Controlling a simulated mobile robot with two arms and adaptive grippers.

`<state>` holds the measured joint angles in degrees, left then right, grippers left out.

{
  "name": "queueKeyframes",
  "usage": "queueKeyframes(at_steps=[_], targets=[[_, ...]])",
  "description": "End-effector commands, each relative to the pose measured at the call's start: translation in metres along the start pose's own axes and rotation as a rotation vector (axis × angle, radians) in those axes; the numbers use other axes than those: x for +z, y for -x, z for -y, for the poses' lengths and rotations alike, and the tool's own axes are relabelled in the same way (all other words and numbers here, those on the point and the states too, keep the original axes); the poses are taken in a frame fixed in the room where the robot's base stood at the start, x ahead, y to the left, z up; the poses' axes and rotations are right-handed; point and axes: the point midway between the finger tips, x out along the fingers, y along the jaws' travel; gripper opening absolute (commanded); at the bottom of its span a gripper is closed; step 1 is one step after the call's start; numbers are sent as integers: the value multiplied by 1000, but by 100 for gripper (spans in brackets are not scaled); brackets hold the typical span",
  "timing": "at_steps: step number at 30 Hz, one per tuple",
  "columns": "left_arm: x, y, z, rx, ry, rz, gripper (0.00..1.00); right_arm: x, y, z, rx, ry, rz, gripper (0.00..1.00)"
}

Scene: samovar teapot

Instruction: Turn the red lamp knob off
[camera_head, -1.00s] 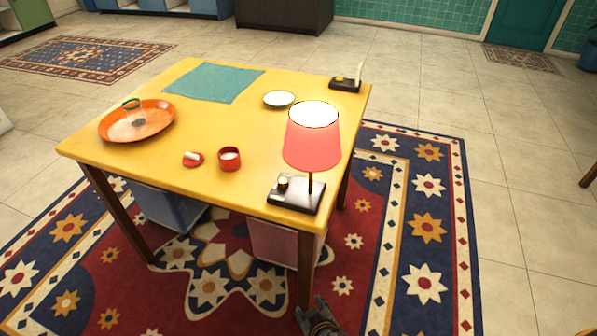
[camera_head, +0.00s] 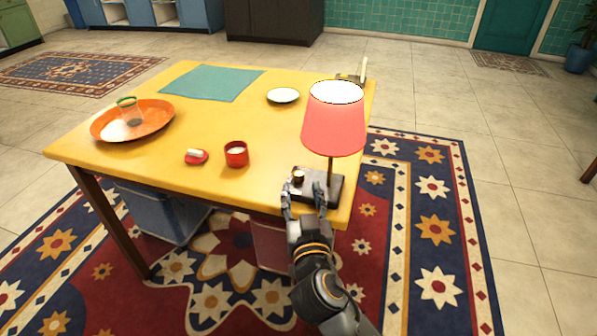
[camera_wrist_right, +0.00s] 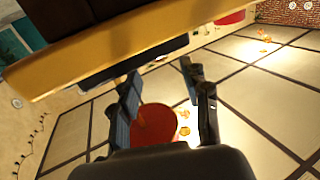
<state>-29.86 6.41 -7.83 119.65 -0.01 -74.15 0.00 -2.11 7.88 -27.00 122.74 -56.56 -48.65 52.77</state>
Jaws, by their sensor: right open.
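The red lamp (camera_head: 334,125) stands upright at the table's near right corner, on a dark box base (camera_head: 333,188). The inside of its shade looks bright white. A small round brassy knob (camera_head: 298,175) sits on the left part of the base. My right gripper (camera_head: 304,191) is open at the base's near side, its fingers apart, with the knob just beyond the left fingertip. I cannot tell whether they touch. The right wrist view shows the open fingers (camera_wrist_right: 163,88) beside the table edge; the knob cannot be made out there. My left gripper is out of view.
The yellow table (camera_head: 215,140) also bears a red cup (camera_head: 236,157), a small red dish (camera_head: 196,158), a white plate (camera_head: 283,95) and an orange tray (camera_head: 155,124) with a glass.

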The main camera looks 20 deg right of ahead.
Motion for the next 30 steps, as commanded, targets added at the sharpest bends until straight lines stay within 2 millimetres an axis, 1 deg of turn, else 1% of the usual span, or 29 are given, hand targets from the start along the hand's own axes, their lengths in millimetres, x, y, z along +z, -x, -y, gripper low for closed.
queueKeyframes(at_steps=[1, 3, 6, 10, 15, 23, 24, 26, 27, 30], targets=[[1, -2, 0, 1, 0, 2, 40, -2, -12, 0, 1, 4, -4, 46], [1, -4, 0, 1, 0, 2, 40, -1, -26, 0, 0, 5, -2, 46], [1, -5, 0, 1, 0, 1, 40, -1, -43, 0, 1, 2, -1, 46], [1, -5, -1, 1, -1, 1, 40, 0, -59, 0, -1, 3, 0, 46], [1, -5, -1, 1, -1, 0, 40, 1, -67, 0, -1, 1, 1, 46], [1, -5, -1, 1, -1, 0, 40, 1, -68, 0, -1, 1, 1, 46], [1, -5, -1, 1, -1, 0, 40, 1, -68, 0, -1, 1, 1, 38], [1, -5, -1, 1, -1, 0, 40, 1, -68, 0, -1, 1, 1, 26], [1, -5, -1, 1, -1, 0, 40, 1, -68, 0, -1, 1, 1, 18], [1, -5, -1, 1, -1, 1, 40, 1, -68, 0, -1, 1, 1, 0]])
